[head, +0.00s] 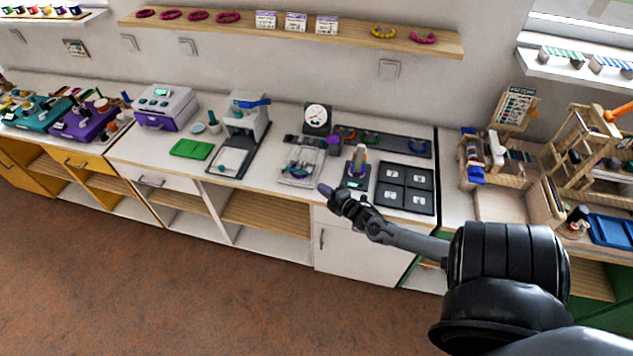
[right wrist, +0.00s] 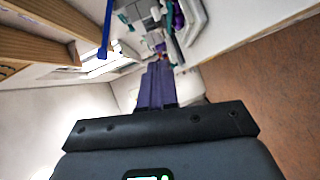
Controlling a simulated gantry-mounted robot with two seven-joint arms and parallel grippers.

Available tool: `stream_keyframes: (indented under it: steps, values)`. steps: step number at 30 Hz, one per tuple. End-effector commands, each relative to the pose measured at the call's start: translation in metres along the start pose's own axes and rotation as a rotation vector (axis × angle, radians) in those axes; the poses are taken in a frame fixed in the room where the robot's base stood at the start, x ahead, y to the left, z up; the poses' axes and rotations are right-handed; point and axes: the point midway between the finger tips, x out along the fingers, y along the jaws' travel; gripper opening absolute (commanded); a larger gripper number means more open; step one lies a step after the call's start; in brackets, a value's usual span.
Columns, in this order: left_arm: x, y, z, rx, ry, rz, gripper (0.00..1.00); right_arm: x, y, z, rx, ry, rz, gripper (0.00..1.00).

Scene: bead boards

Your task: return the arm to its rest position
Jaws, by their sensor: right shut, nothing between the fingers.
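My right gripper (head: 326,190) is in front of the workbench, near its front edge, with its arm coming in from the lower right of the head view. Its purple fingers are shut with nothing between them; they also show in the right wrist view (right wrist: 157,84). The gripper appears apart from the things on the bench. My left gripper is not in view.
The long white bench (head: 270,185) carries a press (head: 246,115), a green mat (head: 192,149), a black tray with square pads (head: 406,187) and a dial (head: 317,118). A wooden frame (head: 590,150) stands at the right. The brown floor (head: 180,290) in front is clear.

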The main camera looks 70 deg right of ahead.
Motion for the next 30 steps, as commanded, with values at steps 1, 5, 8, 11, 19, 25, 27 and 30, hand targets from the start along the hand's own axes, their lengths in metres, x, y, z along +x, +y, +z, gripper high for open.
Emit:
stream_keyframes:
  steps: [1,5,8,11,19,25,27,30]
  values:
    - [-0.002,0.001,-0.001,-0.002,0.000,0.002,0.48,-0.009,0.000,0.000,0.000,0.000,-0.002,0.00]
    - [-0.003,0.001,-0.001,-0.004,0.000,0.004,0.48,-0.024,-0.001,-0.001,0.001,0.000,-0.001,0.00]
    - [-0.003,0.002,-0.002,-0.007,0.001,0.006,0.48,-0.031,0.000,-0.001,0.001,0.000,0.000,0.00]
    - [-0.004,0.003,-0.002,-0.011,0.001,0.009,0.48,-0.036,-0.002,-0.001,0.001,-0.001,-0.002,0.00]
    - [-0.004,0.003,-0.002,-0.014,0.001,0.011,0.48,-0.059,-0.028,-0.060,0.099,0.054,-0.028,0.00]
    - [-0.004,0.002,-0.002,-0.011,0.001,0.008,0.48,-0.087,-0.036,-0.194,0.355,0.099,-0.197,0.00]
    - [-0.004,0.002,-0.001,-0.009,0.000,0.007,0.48,-0.104,-0.033,-0.242,0.470,0.088,-0.310,0.00]
    - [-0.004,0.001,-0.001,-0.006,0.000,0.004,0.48,-0.133,-0.024,-0.297,0.602,0.054,-0.471,0.00]
